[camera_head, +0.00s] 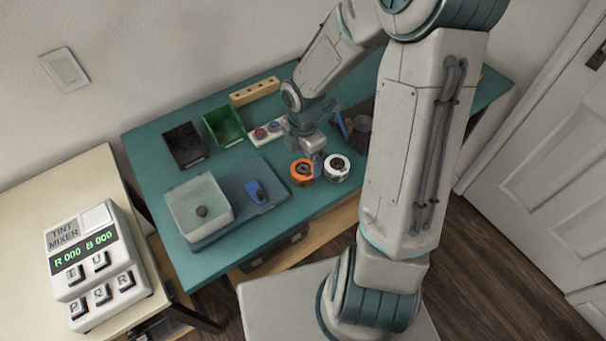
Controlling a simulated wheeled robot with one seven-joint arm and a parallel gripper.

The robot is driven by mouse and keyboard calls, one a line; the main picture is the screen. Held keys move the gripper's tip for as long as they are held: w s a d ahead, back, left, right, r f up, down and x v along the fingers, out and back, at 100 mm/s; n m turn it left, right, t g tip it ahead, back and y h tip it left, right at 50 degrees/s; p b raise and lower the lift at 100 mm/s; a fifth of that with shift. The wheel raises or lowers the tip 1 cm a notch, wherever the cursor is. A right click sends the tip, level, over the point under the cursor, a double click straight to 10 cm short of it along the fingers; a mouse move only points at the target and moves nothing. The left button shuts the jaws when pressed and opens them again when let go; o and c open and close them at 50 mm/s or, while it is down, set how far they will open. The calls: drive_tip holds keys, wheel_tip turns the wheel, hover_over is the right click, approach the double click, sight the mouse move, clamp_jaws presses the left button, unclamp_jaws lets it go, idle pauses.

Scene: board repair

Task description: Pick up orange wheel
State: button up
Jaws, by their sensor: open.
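The orange wheel (301,173) is a short round ring with a dark centre, lying on the teal table in the head view. A white wheel (337,168) of like shape lies close on its right. My gripper (317,165) points down at the orange wheel's right side, near the gap between the two wheels. The fingers are small here and partly overlap the orange wheel's edge. I cannot tell whether they touch it. The gripper is open, with nothing seen held in it.
The teal table (155,150) also bears a clear box (198,205), a blue mouse-like object (257,192), a green bin (224,126), a black tray (185,145) and a button strip (268,131). Dark cups stand behind my arm. A tint mixer (92,262) stands on another table.

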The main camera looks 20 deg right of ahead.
sight(303, 168)
wheel_tip(303, 168, down, 7)
drive_tip(key=shift+w+f+b, duration=0.15)
drive_tip(key=shift+f+b, duration=0.05)
drive_tip(key=shift+b, duration=0.55)
drive_tip(key=shift+c, duration=0.4)
drive_tip(key=c, duration=1.1)
